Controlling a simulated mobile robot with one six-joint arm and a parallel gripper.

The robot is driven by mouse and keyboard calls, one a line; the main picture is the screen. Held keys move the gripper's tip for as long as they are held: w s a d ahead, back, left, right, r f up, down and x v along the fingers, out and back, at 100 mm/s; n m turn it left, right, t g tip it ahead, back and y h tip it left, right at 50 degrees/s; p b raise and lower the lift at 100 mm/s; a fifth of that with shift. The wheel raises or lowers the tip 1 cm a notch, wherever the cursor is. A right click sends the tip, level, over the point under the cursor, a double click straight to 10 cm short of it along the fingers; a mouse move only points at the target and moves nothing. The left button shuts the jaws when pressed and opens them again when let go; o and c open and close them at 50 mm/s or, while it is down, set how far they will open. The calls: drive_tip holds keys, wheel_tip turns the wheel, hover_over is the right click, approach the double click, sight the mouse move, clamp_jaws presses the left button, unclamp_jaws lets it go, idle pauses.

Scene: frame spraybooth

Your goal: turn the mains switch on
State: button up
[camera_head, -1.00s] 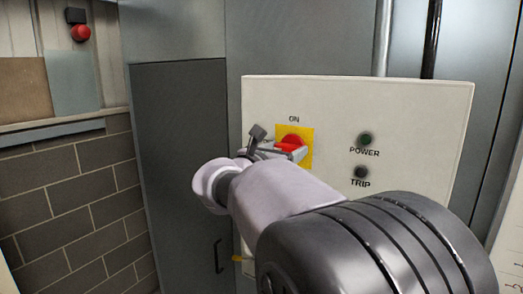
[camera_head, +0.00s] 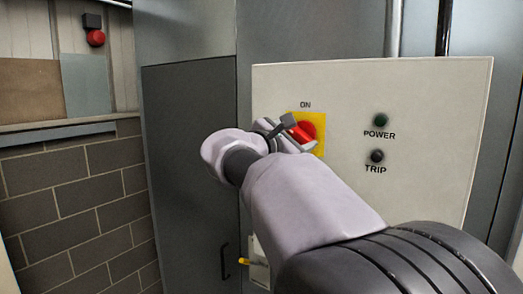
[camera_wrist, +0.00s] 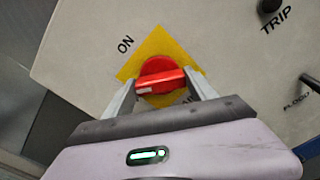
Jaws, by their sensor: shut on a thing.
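The mains switch is a red rotary knob (camera_head: 307,130) on a yellow plate on the pale control panel, under the label ON. In the wrist view the red knob (camera_wrist: 160,75) has a raised bar with a white mark at its left end. The bar lies nearly level in that view, and the white mark does not point at the ON label (camera_wrist: 125,44). My gripper (camera_wrist: 160,84) is shut on the knob, one finger at each end of the bar. In the head view my gripper (camera_head: 290,134) partly covers the knob and plate.
The panel (camera_head: 440,150) carries a dark green POWER lamp (camera_head: 381,120) and a dark TRIP lamp (camera_head: 377,156) right of the switch. A yellow-tipped part (camera_head: 244,261) sticks out low on the left. A grey cabinet door (camera_head: 190,150) stands to the left.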

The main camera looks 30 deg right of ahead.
drive_tip(key=m+b, duration=0.6)
drive_tip(key=shift+f, duration=0.3)
drive_tip(key=shift+r+m+b, duration=0.1)
drive_tip(key=shift+m+b, duration=1.5)
drive_tip(key=shift+m, duration=1.2)
drive_tip(key=o, duration=1.4)
drive_tip(key=shift+r, duration=0.1)
drive_tip(key=shift+c, duration=0.2)
drive_tip(key=b+v, duration=0.1)
drive_tip(key=v, duration=1.6)
drive_tip(key=shift+s+a, duration=0.2)
drive_tip(key=shift+s, duration=0.05)
